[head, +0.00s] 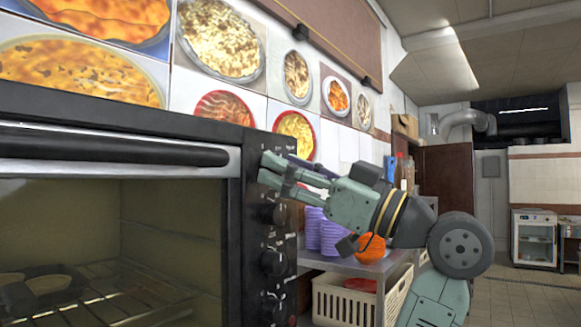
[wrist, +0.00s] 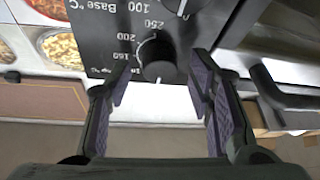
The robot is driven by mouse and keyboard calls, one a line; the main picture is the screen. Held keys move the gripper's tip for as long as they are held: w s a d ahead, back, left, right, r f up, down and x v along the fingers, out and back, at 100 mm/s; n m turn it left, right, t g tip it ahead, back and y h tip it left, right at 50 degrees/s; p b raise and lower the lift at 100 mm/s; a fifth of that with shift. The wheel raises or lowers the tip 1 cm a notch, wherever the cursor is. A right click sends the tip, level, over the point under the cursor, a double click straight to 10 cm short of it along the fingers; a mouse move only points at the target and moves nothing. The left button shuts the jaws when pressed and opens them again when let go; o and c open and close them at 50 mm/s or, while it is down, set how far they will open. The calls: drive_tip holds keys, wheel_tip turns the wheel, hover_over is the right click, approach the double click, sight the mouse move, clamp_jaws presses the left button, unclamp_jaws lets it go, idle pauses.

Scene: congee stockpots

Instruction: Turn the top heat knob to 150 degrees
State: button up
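The top heat knob (wrist: 157,58) is a dark round knob on the black control panel (wrist: 100,45), with a temperature scale printed beside it. In the wrist view the picture appears turned over, and the knob's white mark points to the bottom of the picture. My gripper (wrist: 160,80) is open, with one purple-padded finger to each side of the knob and a gap to both. I cannot tell how deep the fingertips reach. In the head view my gripper (head: 277,171) is at the panel's top and hides this knob.
More knobs (head: 272,213) (head: 272,262) run down the panel below. The oven's glass door (head: 110,240) and its handle (head: 110,148) are to the left. A metal shelf (head: 350,264) with purple stacked bowls (head: 333,237) and a cream basket (head: 345,300) stands to the right.

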clamp_jaws()
idle(0.4)
drive_tip(key=shift+f+m+t+b, duration=0.1)
drive_tip(key=shift+m+t+b, duration=0.3)
drive_tip(key=shift+m, duration=0.3)
drive_tip(key=shift+s+a+r+m+t+h+b, duration=0.15)
drive_tip(key=shift+m+t+h+b, duration=0.75)
drive_tip(key=shift+m, duration=2.55)
drive_tip(key=shift+s+r+m+t+h+b, duration=0.15)
drive_tip(key=shift+m+t+h, duration=0.8)
drive_tip(key=shift+m+h, duration=1.75)
drive_tip(key=shift+s+a+m+t+h+b, duration=0.1)
drive_tip(key=shift+m+t+h+b, duration=0.7)
drive_tip(key=shift+m, duration=3.45)
drive_tip(key=shift+o, duration=0.3)
unclamp_jaws()
